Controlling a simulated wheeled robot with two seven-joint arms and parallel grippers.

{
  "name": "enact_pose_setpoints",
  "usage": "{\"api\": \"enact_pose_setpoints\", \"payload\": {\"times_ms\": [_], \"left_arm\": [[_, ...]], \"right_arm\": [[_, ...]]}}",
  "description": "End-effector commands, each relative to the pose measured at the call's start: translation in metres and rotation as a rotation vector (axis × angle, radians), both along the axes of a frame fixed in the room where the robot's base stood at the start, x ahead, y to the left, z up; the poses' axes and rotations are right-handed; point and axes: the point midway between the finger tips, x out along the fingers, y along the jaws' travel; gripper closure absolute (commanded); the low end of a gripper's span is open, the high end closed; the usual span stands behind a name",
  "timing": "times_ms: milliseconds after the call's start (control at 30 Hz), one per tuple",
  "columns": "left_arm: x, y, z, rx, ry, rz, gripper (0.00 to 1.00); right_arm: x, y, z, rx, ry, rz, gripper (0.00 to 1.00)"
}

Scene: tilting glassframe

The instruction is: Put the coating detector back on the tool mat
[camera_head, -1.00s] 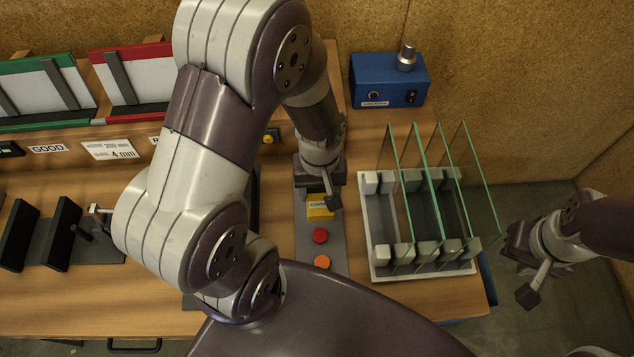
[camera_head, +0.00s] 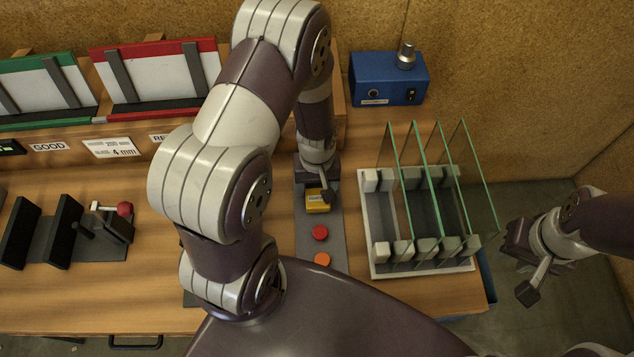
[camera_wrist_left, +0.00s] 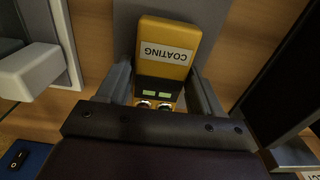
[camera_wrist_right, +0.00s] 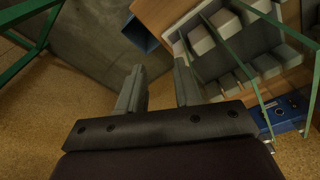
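The coating detector (camera_head: 317,203) is a yellow block with a white COATING label. It is over the grey tool mat (camera_head: 333,222), near the mat's far half. My left gripper (camera_head: 318,188) reaches down at it from behind. In the left wrist view, the detector (camera_wrist_left: 168,45) sits between the two fingers (camera_wrist_left: 160,72), which appear to close on its sides. I cannot tell whether its underside touches the mat. My right gripper (camera_head: 527,290) is open and empty off the table's right side; its spread fingers (camera_wrist_right: 158,75) show in the right wrist view.
A red button-like item (camera_head: 320,233) and an orange one (camera_head: 322,259) are on the mat. A rack (camera_head: 372,225) with upright glass panes stands to the right. A blue box (camera_head: 388,82) is behind. A black fixture (camera_head: 90,245) stands at left.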

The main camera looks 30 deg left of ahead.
Motion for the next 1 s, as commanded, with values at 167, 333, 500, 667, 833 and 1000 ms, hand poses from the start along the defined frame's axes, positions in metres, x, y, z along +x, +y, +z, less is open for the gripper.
{"api": "enact_pose_setpoints", "payload": {"times_ms": [167, 333, 500, 667, 833, 1000], "left_arm": [[0.0, 0.0, 0.001, 0.001, -0.001, 0.0, 0.17], [0.0, 0.0, 0.003, 0.0, -0.001, 0.0, 0.17], [0.002, 0.0, 0.031, 0.001, -0.007, 0.0, 0.17], [0.002, 0.0, 0.075, 0.001, -0.009, 0.0, 0.17], [0.001, 0.0, 0.11, 0.0, -0.004, 0.0, 0.17], [-0.004, -0.004, 0.13, 0.001, -0.015, -0.063, 0.17]], "right_arm": [[0.0, 0.0, 0.0, 0.0, 0.0, 0.0, 0.66], [0.0, 0.0, 0.002, 0.0, 0.0, 0.0, 0.66], [0.0, 0.0, 0.002, 0.0, 0.0, 0.0, 0.66], [0.0, 0.0, 0.0, 0.0, 0.0, 0.0, 0.66], [0.0, 0.0, -0.001, 0.0, 0.0, 0.0, 0.66], [0.0, 0.0, -0.001, 0.0, 0.0, 0.0, 0.66]]}}
